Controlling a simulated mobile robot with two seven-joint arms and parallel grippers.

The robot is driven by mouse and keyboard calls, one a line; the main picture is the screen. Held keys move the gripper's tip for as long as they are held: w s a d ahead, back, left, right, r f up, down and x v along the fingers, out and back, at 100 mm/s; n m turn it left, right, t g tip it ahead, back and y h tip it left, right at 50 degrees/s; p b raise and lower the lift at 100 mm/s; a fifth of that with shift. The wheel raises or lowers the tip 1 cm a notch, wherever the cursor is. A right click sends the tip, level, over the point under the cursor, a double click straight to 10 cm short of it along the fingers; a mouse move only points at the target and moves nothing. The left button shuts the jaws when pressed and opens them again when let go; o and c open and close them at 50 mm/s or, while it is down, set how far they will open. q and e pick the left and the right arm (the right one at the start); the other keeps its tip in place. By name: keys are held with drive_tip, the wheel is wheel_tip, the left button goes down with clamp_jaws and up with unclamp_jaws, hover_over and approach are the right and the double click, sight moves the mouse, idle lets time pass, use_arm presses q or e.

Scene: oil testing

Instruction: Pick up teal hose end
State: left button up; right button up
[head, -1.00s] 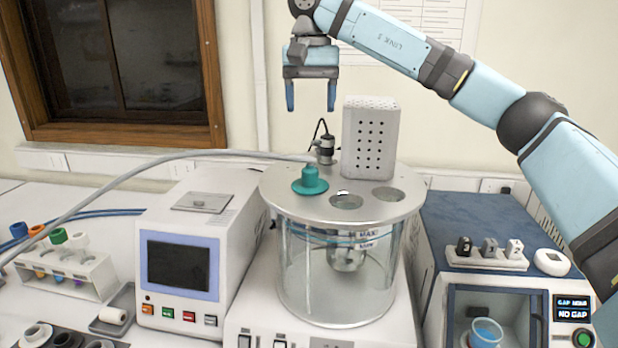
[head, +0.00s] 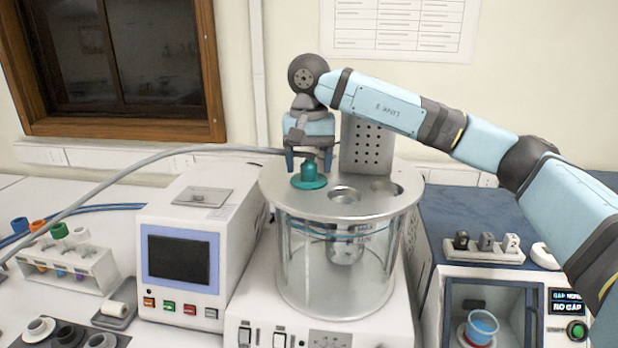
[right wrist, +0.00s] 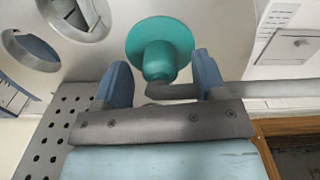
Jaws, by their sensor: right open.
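The teal hose end (head: 309,178) sits upright on the metal lid (head: 278,198) of the glass bath. A grey hose (head: 150,157) runs from it to the left. My right gripper (head: 309,160) is open, just above and behind the hose end. In the right wrist view the teal hose end (right wrist: 161,48) shows its round flange and narrower neck. The neck lies near the gap between the two blue fingertips of my right gripper (right wrist: 160,68), without being gripped. My left gripper is not in view.
A perforated metal box (head: 368,145) stands on the lid right beside my gripper. Open holes (head: 345,194) are in the lid. A white instrument (head: 183,255) stands at the left, a blue-topped device (head: 470,215) at the right.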

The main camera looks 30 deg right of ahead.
drive_tip(key=shift+f, duration=0.4)
drive_tip(key=shift+c, duration=0.5)
drive_tip(key=c, duration=1)
drive_tip(key=shift+r, duration=0.2)
